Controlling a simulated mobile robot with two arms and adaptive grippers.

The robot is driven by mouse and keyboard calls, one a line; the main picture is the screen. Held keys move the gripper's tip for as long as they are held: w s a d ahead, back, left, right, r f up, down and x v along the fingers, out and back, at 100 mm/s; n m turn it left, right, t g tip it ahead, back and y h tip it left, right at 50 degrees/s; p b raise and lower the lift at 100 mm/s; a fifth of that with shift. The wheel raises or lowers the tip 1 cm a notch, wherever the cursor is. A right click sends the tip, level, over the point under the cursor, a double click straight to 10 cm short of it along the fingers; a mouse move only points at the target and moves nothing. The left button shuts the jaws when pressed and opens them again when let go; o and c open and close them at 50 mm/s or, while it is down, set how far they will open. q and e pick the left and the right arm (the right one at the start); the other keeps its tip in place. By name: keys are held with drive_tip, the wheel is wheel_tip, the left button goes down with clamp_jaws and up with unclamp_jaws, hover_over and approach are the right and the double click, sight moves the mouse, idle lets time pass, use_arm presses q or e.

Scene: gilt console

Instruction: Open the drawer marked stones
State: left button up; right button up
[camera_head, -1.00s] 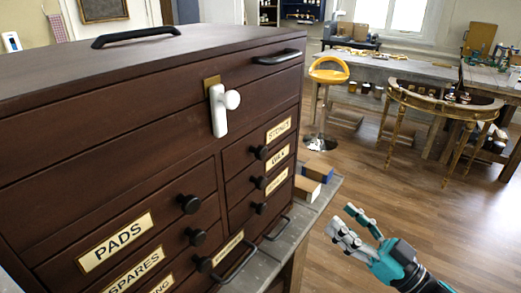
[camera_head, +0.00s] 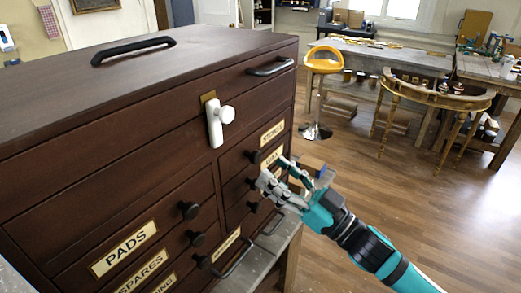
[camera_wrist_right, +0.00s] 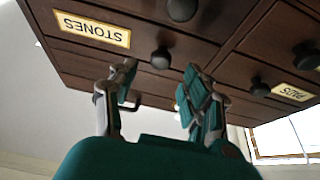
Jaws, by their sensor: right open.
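The dark wood chest (camera_head: 110,150) fills the left of the head view. The drawer marked STONES (camera_head: 284,137) is the top small one at the right of its front, and it is shut. Its brass label also shows upside down in the right wrist view (camera_wrist_right: 92,28). Its round black knob (camera_head: 254,156) is left of the label. My right gripper (camera_head: 272,172) is open and empty in front of the small drawers. In the right wrist view the STONES knob (camera_wrist_right: 160,58) appears between the spread fingers, with no visible contact. My left gripper is not in view.
A white latch (camera_head: 216,122) hangs on the upper front. Black knobs of neighbouring drawers (camera_head: 189,210) and a bar handle (camera_head: 240,258) stick out nearby. The grey bench top (camera_head: 262,262) lies below. Open floor is to the right.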

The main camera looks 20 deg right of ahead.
sight(259, 159)
drive_tip(key=shift+p+x, duration=0.65)
drive_tip(key=shift+x, duration=1.75)
clamp_jaws()
